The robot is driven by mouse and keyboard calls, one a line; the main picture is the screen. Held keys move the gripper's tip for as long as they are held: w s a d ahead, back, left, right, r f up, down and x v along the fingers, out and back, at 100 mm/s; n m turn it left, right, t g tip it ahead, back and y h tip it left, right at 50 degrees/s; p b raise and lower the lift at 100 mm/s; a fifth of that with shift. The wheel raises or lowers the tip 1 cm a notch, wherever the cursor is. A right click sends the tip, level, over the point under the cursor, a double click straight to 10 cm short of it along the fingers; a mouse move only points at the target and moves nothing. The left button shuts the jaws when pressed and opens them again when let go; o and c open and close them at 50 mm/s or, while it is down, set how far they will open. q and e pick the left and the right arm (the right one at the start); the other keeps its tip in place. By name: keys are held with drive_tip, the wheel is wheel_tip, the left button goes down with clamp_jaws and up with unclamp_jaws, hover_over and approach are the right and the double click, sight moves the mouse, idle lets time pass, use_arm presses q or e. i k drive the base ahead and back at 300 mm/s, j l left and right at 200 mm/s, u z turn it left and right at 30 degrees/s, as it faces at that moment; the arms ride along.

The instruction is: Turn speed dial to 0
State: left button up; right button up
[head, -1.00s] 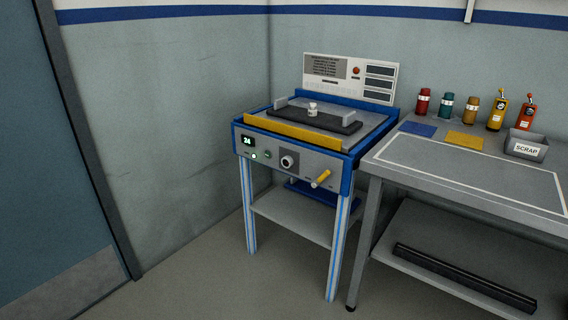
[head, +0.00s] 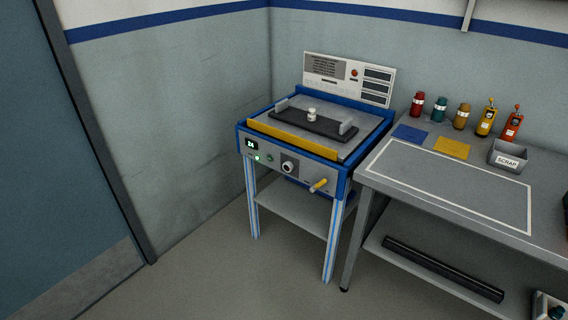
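The blue-framed machine (head: 243,140) stands in the corner of the room, on blue and white legs. On its front panel is a round dial (head: 289,167) with a light knob on a dark square plate. To its left are a small display (head: 252,145), which seems to read 24, and a lit green light (head: 257,158). To its right a yellow-handled lever (head: 319,185) sticks out. The dial's pointer is too small to read. Neither of my grippers is in the head view.
A grey workbench (head: 440,187) stands right of the machine. It holds several bottles, a blue mat (head: 414,133), a yellow mat (head: 452,147) and a scrap bin (head: 508,156). A black bar (head: 440,268) lies on its lower shelf. The floor (head: 215,285) before the machine is clear.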

sight(288, 166)
drive_tip(key=i+j+z, duration=0.1)
drive_tip(key=j, duration=0.25)
drive_tip(key=i+j+z, duration=0.2)
drive_tip(key=i+j, duration=0.15)
drive_tip(key=j, duration=0.35)
drive_tip(key=i+j+z, duration=0.1)
drive_tip(key=j, duration=0.25)
drive_tip(key=i+j+z, duration=0.1)
drive_tip(key=j, duration=0.25)
